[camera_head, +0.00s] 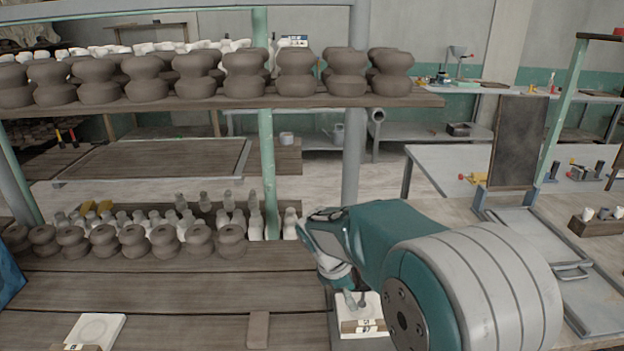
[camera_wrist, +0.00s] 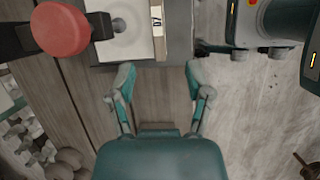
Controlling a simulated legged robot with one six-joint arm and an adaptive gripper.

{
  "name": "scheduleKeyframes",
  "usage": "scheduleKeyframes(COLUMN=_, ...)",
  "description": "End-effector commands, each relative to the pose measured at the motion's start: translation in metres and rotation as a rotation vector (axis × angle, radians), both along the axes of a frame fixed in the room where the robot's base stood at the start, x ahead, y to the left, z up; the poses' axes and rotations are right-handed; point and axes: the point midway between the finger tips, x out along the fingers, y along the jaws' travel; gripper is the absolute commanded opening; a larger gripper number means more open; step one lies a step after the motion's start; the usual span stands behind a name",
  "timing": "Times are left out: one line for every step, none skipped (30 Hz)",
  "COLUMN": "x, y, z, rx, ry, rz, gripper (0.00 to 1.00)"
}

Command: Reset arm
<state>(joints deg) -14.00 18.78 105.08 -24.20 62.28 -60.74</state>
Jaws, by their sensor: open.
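My teal and grey arm reaches forward from the lower right in the head view. My gripper (camera_wrist: 160,85) shows in the wrist view with its two fingers spread apart and nothing between them. In the head view the gripper (camera_head: 355,298) is partly hidden by my own arm and points down by a white square block with a wooden label strip (camera_head: 362,325). In the wrist view that white block (camera_wrist: 125,40), marked with a number ending in 7, lies just beyond the fingertips. Whether a fingertip touches it cannot be told.
Shelves with brown clay pieces (camera_head: 135,242) and pale bottles stand at the left. Another white block (camera_head: 95,330) and a small brown block (camera_head: 258,330) lie on the planks. In the wrist view a red round-topped object (camera_wrist: 60,28) is at the upper left.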

Motion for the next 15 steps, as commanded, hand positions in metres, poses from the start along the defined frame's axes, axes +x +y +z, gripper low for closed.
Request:
scheduleKeyframes(x=-0.007, y=-0.004, z=0.011, rx=0.018, ry=-0.031, rz=-0.043, gripper=0.65)
scheduleKeyframes(x=-0.012, y=-0.006, z=0.018, rx=0.031, ry=-0.052, rz=-0.075, gripper=0.65)
scheduleKeyframes(x=-0.020, y=-0.010, z=0.027, rx=0.052, ry=-0.083, rz=-0.127, gripper=0.65)
scheduleKeyframes(x=-0.027, y=-0.013, z=0.034, rx=0.069, ry=-0.109, rz=-0.168, gripper=0.65)
scheduleKeyframes(x=-0.034, y=-0.015, z=0.041, rx=0.088, ry=-0.134, rz=-0.212, gripper=0.65)
scheduleKeyframes(x=-0.043, y=-0.018, z=0.049, rx=0.111, ry=-0.166, rz=-0.267, gripper=0.65)
scheduleKeyframes(x=-0.050, y=-0.020, z=0.055, rx=0.128, ry=-0.188, rz=-0.311, gripper=0.65)
scheduleKeyframes(x=-0.056, y=-0.022, z=0.060, rx=0.147, ry=-0.211, rz=-0.353, gripper=0.65)
scheduleKeyframes(x=-0.065, y=-0.025, z=0.067, rx=0.171, ry=-0.242, rz=-0.408, gripper=0.65)
scheduleKeyframes(x=-0.073, y=-0.027, z=0.072, rx=0.190, ry=-0.263, rz=-0.450, gripper=0.65)
scheduleKeyframes(x=-0.080, y=-0.028, z=0.076, rx=0.208, ry=-0.286, rz=-0.491, gripper=0.65)
scheduleKeyframes(x=-0.089, y=-0.031, z=0.082, rx=0.233, ry=-0.313, rz=-0.547, gripper=0.65)
scheduleKeyframes(x=-0.097, y=-0.032, z=0.086, rx=0.252, ry=-0.334, rz=-0.588, gripper=0.65)
scheduleKeyframes(x=-0.104, y=-0.034, z=0.090, rx=0.272, ry=-0.355, rz=-0.630, gripper=0.65)
scheduleKeyframes(x=-0.114, y=-0.036, z=0.095, rx=0.298, ry=-0.383, rz=-0.686, gripper=0.65)
